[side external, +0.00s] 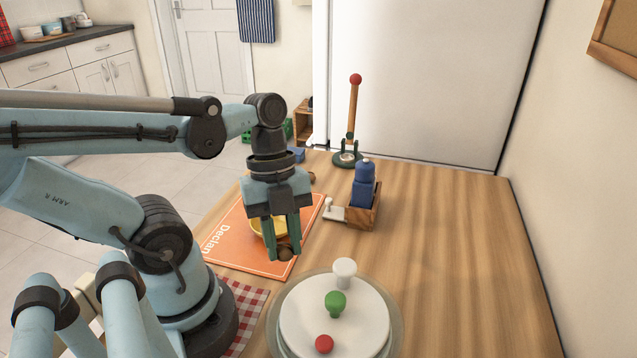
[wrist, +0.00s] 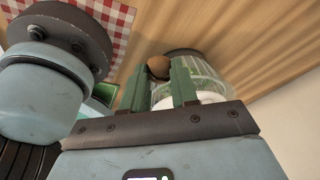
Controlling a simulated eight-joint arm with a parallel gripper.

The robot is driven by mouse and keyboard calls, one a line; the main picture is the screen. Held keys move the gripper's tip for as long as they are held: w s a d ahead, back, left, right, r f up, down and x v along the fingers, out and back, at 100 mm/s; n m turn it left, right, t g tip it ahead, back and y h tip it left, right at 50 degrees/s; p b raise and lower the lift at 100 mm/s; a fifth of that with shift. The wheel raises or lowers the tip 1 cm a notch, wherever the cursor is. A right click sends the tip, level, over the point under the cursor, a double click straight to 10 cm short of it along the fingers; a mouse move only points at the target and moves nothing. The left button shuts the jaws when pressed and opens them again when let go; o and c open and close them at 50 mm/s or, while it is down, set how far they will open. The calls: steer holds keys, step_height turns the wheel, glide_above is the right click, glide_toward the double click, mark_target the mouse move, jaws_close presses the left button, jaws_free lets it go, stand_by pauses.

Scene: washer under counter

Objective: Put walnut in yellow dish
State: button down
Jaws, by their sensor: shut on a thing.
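My gripper (side external: 283,248) points down over the orange placemat and is shut on a round brown walnut (side external: 284,253). In the wrist view, the walnut (wrist: 158,67) shows at the tips of the green fingers (wrist: 158,82). The yellow dish (side external: 256,229) is on the orange placemat, behind my gripper in the side view and partly hidden by the fingers. The walnut appears in front of the dish there; its height above the mat is hard to tell. The dish's inside is mostly hidden.
A round turntable (side external: 290,325) with white, green and red knobbed pieces stands at the front. A wooden box with a blue bottle (side external: 364,185) and a red-topped stand (side external: 352,120) are farther back. The orange placemat (side external: 228,235) lies left. The table's right side is clear.

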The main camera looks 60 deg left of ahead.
steer(key=w+a+n+t, duration=0.2)
steer(key=n, duration=0.5)
steer(key=n+t+y, duration=0.1)
steer(key=n+y, duration=0.3)
steer(key=n, duration=1.2)
glide_above(280, 221)
steer(key=s, duration=0.1)
step_height(280, 221, down, 3)
steer(key=shift+d+f, duration=0.1)
steer(key=shift+d, duration=0.05)
steer(key=shift+s+x, duration=0.2)
steer(key=shift+x, duration=0.8)
steer(key=shift+s+x, duration=0.25)
steer(key=shift+x, duration=0.75)
steer(key=c, duration=1.9)
jaws_free()
steer(key=shift+d+f, duration=0.1)
steer(key=shift+f, duration=0.5)
steer(key=o, duration=0.8)
steer(key=shift+c, duration=0.2)
